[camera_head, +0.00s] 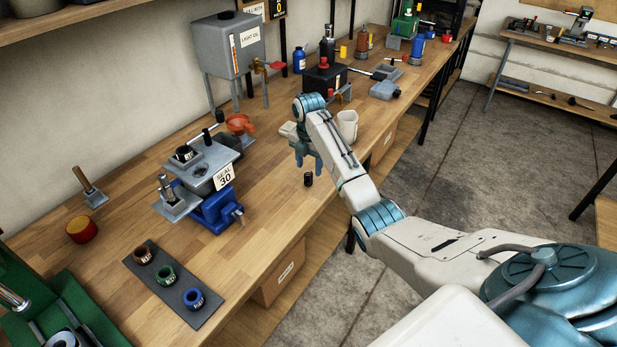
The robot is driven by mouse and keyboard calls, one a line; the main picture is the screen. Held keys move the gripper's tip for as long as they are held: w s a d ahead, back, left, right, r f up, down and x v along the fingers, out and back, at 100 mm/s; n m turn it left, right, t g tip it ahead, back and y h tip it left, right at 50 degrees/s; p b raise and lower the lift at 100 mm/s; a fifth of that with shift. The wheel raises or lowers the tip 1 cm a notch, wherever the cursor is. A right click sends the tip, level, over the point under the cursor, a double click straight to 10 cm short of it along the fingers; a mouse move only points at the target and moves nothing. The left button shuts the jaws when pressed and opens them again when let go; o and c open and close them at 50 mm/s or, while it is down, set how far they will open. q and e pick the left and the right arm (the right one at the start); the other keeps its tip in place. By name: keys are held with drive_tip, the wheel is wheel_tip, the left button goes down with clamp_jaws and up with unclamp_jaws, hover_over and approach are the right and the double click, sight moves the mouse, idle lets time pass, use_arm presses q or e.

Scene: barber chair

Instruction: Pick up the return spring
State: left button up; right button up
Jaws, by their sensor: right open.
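I cannot tell whether the fingertips reach the spring's top. My left gripper is not in view.
A grey fixture on a blue vise (215,208) with a "SEAL 30" tag stands left of the gripper. A white cup (347,125) stands to the right. A dark mat (196,315) holds three coloured rings. The wooden bench (285,215) is clear around the spring.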

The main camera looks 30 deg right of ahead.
sight(308, 176)
drive_tip(key=shift+w+f+p, duration=0.1)
drive_tip(key=shift+f+p, duration=0.2)
drive_tip(key=shift+f, duration=0.1)
wheel_tip(308, 176, down, 4)
drive_tip(key=shift+r+p, duration=0.15)
drive_tip(key=shift+p, duration=0.75)
drive_tip(key=shift+f, duration=0.45)
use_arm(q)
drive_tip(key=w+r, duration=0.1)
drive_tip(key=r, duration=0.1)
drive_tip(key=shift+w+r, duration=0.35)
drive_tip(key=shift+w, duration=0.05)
use_arm(e)
drive_tip(key=c, duration=1.1)
